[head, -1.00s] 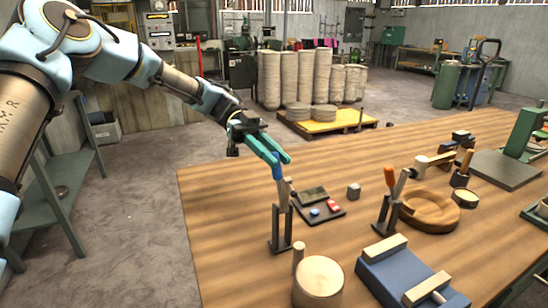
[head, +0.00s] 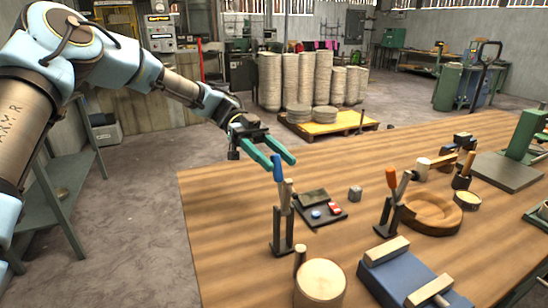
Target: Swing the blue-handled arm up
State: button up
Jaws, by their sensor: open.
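The blue-handled arm (head: 287,195) stands nearly upright in its dark stand (head: 283,235) near the table's left side. Its blue handle (head: 278,170) is at the top and leans slightly left. My gripper (head: 281,164) is open, its two green fingers pointing down and right. The fingertips are at the height of the blue handle, one on each side of it in the picture. I cannot tell whether a finger touches it.
A similar stand with an orange-handled arm (head: 391,180) is to the right. A dark tray (head: 332,217) with small red and blue pieces lies between them. A round wooden block (head: 320,285) and a blue fixture (head: 400,275) are in front. The table's left edge is clear.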

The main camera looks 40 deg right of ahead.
jog(key=b+v, duration=0.3)
jog(key=v, duration=0.7)
jog(key=shift+w, duration=0.4)
dwell(0.4)
jog(key=w+a+f+n+t+h, duration=0.2)
jog(key=w+a+f+n+t, duration=0.3)
jog(key=a+n, duration=0.5)
jog(key=w+a+f+n+t+h, duration=0.25)
jog(key=a+f+n+t, duration=0.35)
jog(key=a+n, duration=0.45)
jog(key=a+f+n+t+y, duration=0.1)
jog(key=a+n+t, duration=0.2)
jog(key=a+n, duration=0.4)
jog(key=s+a+f+n+t+y, duration=0.1)
jog(key=a+n, duration=0.7)
jog(key=a, duration=0.9)
jog(key=shift+a+f+t, duration=0.4)
jog(key=shift+f+t, duration=0.05)
jog(key=shift+t, duration=0.65)
